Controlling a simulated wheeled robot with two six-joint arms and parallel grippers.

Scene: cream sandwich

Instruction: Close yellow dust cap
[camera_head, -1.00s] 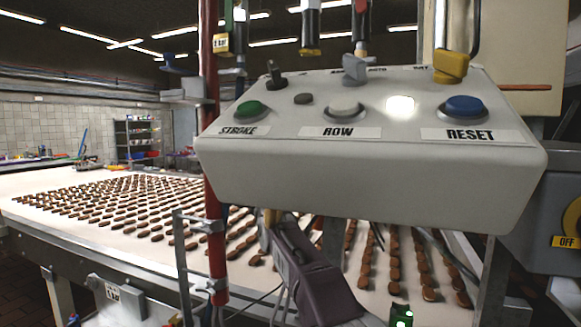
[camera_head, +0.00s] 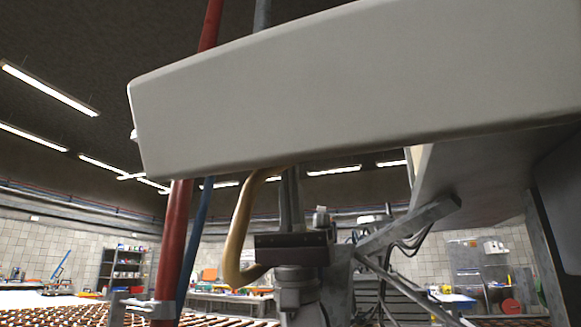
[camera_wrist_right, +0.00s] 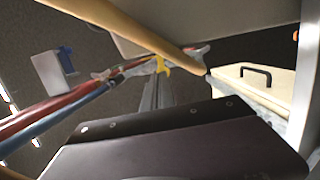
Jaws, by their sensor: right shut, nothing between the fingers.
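No yellow dust cap can be made out for certain. A small yellow piece (camera_wrist_right: 162,66) shows in the right wrist view beside a grey upright; I cannot tell whether it is the cap. The pale control box (camera_head: 350,85) fills the upper head view, seen from below, and hides its own top face. Neither gripper's fingers can be made out in the head view or the right wrist view.
A red pipe (camera_head: 172,250) and a tan bent pipe (camera_head: 240,230) run below the box. A dark block with bolts (camera_wrist_right: 180,140) fills the lower wrist view. A grey slanted bar (camera_head: 405,228) stands right. Brown pieces (camera_head: 225,321) lie in rows at the bottom.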

